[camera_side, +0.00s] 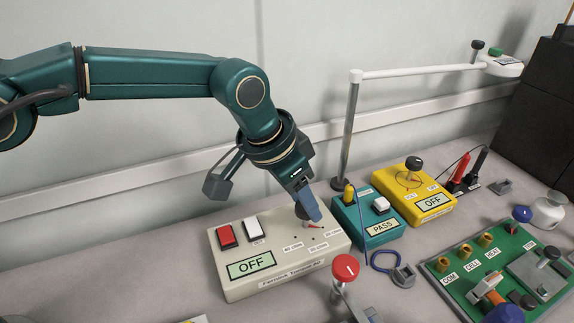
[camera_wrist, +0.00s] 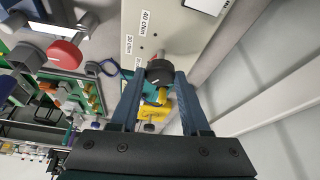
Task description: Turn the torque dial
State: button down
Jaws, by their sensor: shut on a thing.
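The torque tester (camera_side: 290,272) is a cream box with a red button (camera_side: 226,236), a white button (camera_side: 253,229) and a display reading OFF (camera_side: 252,264). Its black torque dial (camera_wrist: 159,72) sits at the box's right end, beside small dots with cNm labels (camera_wrist: 146,20). A red mark shows by the dial's base (camera_side: 314,225). My gripper (camera_side: 309,212) reaches down onto the dial, and its blue fingers are shut on it, one on each side in the wrist view. The fingers hide part of the dial in the side view.
A teal tester reading PASS (camera_side: 372,236) stands close to the right of my gripper, with a yellow tester (camera_side: 412,192) behind it. A red-topped knob (camera_side: 345,267) rises in front. A green board (camera_side: 462,286) lies at right, and a lamp post (camera_side: 348,130) stands behind.

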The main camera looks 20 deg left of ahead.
jog(key=m, duration=0.2)
jog(key=m+g+h, duration=0.1)
jog(key=m, duration=0.2)
jog(key=shift+w+a, duration=0.15)
jog(key=shift+w, duration=0.05)
jog(key=shift+m+g+h, duration=0.4)
jog(key=shift+m+g, duration=0.4)
jog(key=shift+m, duration=1.4)
jog(key=shift+a, duration=0.1)
jog(key=shift+c, duration=1.9)
grip_release()
jog(key=shift+n, duration=0.4)
